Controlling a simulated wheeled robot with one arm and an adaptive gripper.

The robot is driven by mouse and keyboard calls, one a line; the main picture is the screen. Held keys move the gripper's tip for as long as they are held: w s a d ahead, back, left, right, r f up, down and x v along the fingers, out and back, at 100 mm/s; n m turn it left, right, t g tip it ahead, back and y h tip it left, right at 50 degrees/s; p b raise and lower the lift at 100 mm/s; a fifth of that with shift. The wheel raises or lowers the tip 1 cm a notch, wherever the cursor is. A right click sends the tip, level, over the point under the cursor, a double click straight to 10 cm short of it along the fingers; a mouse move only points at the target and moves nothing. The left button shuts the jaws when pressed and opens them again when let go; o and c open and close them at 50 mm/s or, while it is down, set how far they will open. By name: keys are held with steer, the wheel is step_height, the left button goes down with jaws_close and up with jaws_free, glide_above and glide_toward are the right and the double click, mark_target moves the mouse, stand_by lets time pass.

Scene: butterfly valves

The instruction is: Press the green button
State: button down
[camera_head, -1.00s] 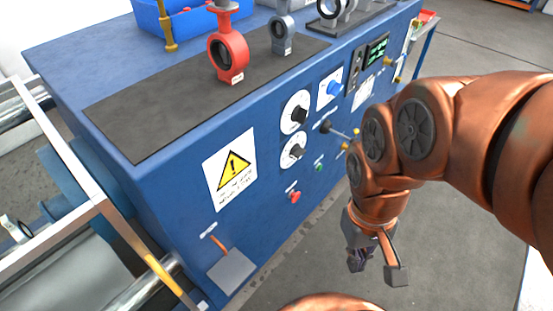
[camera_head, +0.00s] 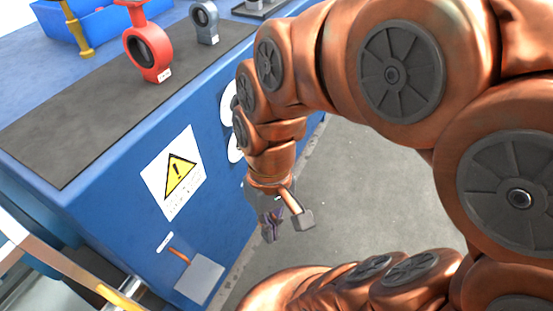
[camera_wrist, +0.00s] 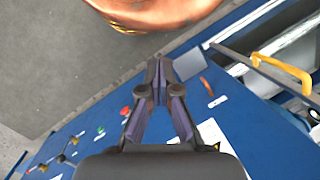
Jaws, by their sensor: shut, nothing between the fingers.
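The green button (camera_wrist: 100,130) is a small green spot on the blue panel in the wrist view, to the left of my fingers. In the head view it is hidden behind my arm. My gripper (camera_wrist: 158,82) is shut and empty. Its fingers meet near the middle of the wrist view, apart from the button. In the head view my gripper (camera_head: 284,222) hangs in front of the panel's lower part, above the floor.
A red button (camera_wrist: 125,111) sits on the panel between the green button and my fingers. The blue bench (camera_head: 105,205) carries a red valve (camera_head: 147,45) and a warning sign (camera_head: 174,172). Grey floor (camera_head: 365,180) lies open to the right.

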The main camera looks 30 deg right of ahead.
steer(key=w+a+f+y+b, duration=0.3)
steer(key=w+f+b, duration=0.2)
steer(key=w, duration=0.1)
steer(key=w+a+f+y+b, duration=0.2)
steer(key=w+f+y+b, duration=0.15)
steer(key=w, duration=0.35)
steer(key=w+d+f+m+t+y+b, duration=0.25)
steer(key=w+d+f+b, duration=0.2)
steer(key=w, duration=0.25)
steer(key=w+d+f+m+t+y+b, duration=0.1)
steer(key=w+d+f+t+y+b, duration=0.15)
steer(key=w+f+b, duration=0.45)
steer(key=w+d+f+m+t+b, duration=0.25)
steer(key=w+d+f, duration=0.2)
steer(key=d, duration=0.45)
steer(key=w+d+f+m+t+b, duration=0.1)
steer(key=w+d+f+t+b, duration=0.35)
steer(key=d, duration=0.45)
steer(key=s+d+f+m+t+h+b, duration=0.2)
steer(key=d+f+m+t+h+b, duration=0.2)
steer(key=d+f, duration=1)
steer(key=d+m+t, duration=0.1)
steer(key=d, duration=0.3)
steer(key=shift+s+t, duration=0.2)
steer(key=shift+t, duration=0.2)
steer(key=shift+d+b, duration=0.1)
steer(key=shift+b, duration=0.2)
